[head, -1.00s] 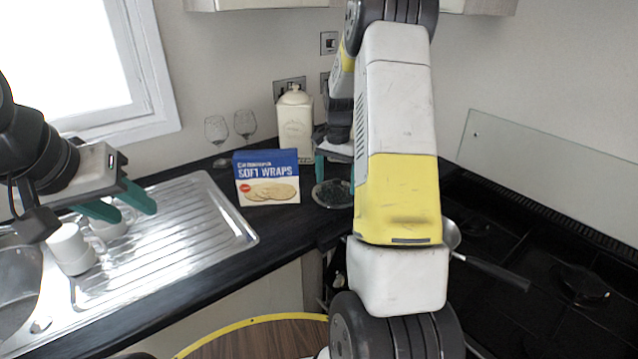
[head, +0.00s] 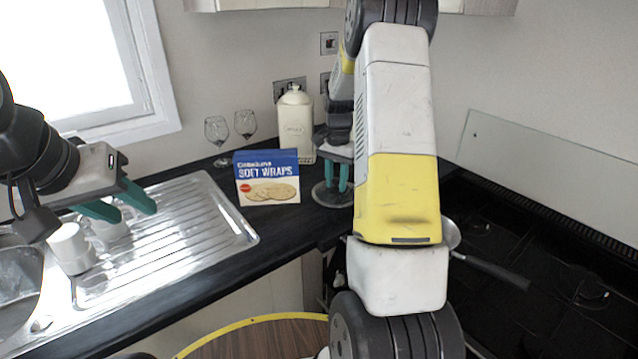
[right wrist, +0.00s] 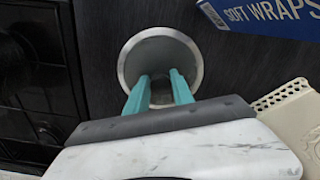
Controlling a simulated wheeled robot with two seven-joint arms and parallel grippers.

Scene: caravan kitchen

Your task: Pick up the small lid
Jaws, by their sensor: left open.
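The small lid (right wrist: 130,55) is a round, dark disc with a pale metal rim. In the head view the small lid (head: 318,196) lies on the black counter beside the wraps box. My right gripper (head: 337,188) points down at it, its two teal fingers fairly close together with a narrow gap. In the right wrist view my right gripper (right wrist: 160,75) has its fingertips over the lid's middle. I cannot make out a knob between them, nor whether they touch it. My left gripper (head: 128,205) is open and empty above the sink drainer.
The blue wraps box (head: 266,178) stands just left of the lid. A cream canister (head: 295,125) and two glasses (head: 216,130) are behind it. White mugs (head: 70,247) stand on the drainer (head: 185,225). A pan (head: 452,235) is on the black hob at right.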

